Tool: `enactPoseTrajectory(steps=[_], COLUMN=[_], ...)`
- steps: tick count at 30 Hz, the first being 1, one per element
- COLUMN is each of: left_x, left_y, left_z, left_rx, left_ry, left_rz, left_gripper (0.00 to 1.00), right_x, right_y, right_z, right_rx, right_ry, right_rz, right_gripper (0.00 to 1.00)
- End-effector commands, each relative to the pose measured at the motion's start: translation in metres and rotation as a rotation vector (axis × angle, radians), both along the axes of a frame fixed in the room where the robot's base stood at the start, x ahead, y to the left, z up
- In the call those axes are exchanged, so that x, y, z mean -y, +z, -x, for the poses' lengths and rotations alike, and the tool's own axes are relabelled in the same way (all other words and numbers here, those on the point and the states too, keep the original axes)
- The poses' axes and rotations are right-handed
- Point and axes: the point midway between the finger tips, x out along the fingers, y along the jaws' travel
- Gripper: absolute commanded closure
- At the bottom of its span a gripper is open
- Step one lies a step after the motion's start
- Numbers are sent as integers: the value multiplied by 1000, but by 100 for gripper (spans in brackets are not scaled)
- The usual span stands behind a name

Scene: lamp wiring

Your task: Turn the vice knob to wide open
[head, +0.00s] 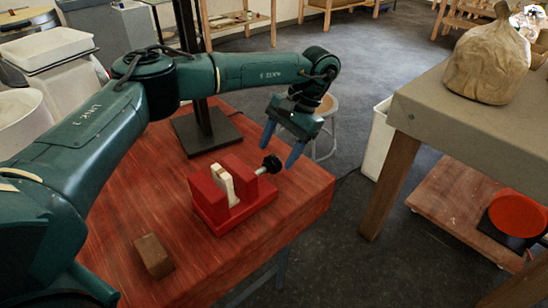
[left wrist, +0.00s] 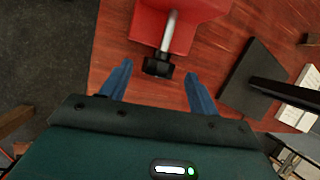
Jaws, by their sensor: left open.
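The red vice (head: 210,198) sits on the red wooden table, with a pale white piece (head: 223,184) between its jaws. Its black knob (head: 271,164) sticks out on a metal rod at the right end. My left gripper (head: 280,151) is open above and around the knob's end, fingers pointing down, with one blue finger to each side. In the left wrist view the knob (left wrist: 157,67) lies between and just ahead of the two fingertips (left wrist: 158,75), with gaps on both sides. The red vice body (left wrist: 190,22) is beyond it. My right gripper is not in view.
A small brown wooden block (head: 153,256) lies on the table (head: 120,215) at the front left. A dark post on a square base (head: 206,135) stands behind the vice. A grey-topped bench (head: 430,110) with a brown wrapped bundle (head: 487,65) is at the right.

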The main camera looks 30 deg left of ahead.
Motion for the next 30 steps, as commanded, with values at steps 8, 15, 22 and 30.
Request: enactPoseTrajectory(steps=[8, 15, 22, 30], left_x=[-8, -8, -8, -8], left_y=[-26, -28, -28, -28], left_z=[9, 10, 10, 9], left_rx=[-1, 0, 0, 1], left_ry=[1, 0, 0, 0], left_rz=[1, 0, 0, 0], left_gripper=[39, 39, 52, 74], right_x=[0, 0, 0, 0], right_y=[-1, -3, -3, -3], right_z=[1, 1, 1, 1], right_rx=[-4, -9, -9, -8], right_ry=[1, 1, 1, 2], right_rz=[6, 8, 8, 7], right_gripper=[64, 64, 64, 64])
